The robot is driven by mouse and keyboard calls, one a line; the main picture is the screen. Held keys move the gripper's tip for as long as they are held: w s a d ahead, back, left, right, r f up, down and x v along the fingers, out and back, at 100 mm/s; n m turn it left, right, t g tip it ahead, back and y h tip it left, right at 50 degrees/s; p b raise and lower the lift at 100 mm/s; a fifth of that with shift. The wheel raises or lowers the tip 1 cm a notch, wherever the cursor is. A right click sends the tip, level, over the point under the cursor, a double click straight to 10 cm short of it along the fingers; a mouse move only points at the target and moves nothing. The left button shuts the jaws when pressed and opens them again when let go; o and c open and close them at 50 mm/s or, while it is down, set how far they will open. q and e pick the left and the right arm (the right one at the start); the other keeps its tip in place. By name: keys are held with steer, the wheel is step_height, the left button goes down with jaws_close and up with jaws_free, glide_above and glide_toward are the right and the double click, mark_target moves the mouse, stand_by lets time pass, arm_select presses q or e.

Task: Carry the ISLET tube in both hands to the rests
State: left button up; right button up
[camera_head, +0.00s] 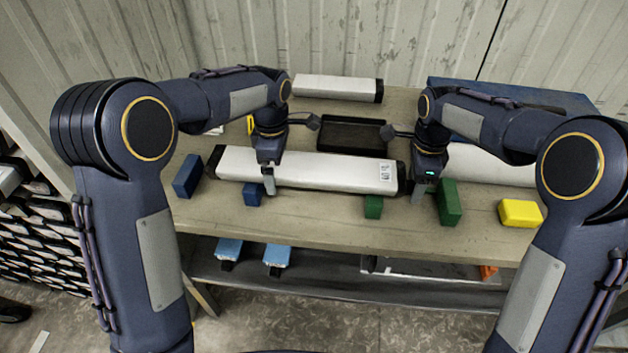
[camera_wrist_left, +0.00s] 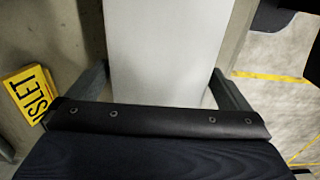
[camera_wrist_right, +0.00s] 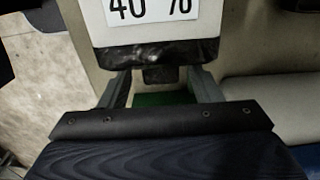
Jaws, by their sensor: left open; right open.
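A long white tube (camera_head: 310,171) with black end caps lies lengthwise across the middle of the table. My left gripper (camera_head: 268,180) is open over its left part; in the left wrist view the white body (camera_wrist_left: 165,50) passes between the fingers (camera_wrist_left: 160,88). A yellow ISLET sign (camera_wrist_left: 30,92) lies beside it. My right gripper (camera_head: 418,188) is open just off the tube's right end. In the right wrist view the black cap (camera_wrist_right: 155,55) and a "40 %" label (camera_wrist_right: 150,8) lie just ahead of the fingers (camera_wrist_right: 160,90). I cannot tell which blocks are rests.
Blue blocks (camera_head: 187,176) (camera_head: 253,194), green blocks (camera_head: 373,206) (camera_head: 448,202) and a yellow block (camera_head: 520,213) stand near the front. A black tray (camera_head: 350,134) lies behind the tube. Other white tubes lie behind (camera_head: 335,87) and right (camera_head: 490,166). A blue box (camera_head: 560,98) is back right.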

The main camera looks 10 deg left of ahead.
arm_select(q)
step_height(320, 180, up, 11)
steer(key=shift+f, duration=0.1)
arm_select(e)
steer(key=shift+r, duration=0.15)
step_height(320, 180, up, 12)
stand_by(0.4)
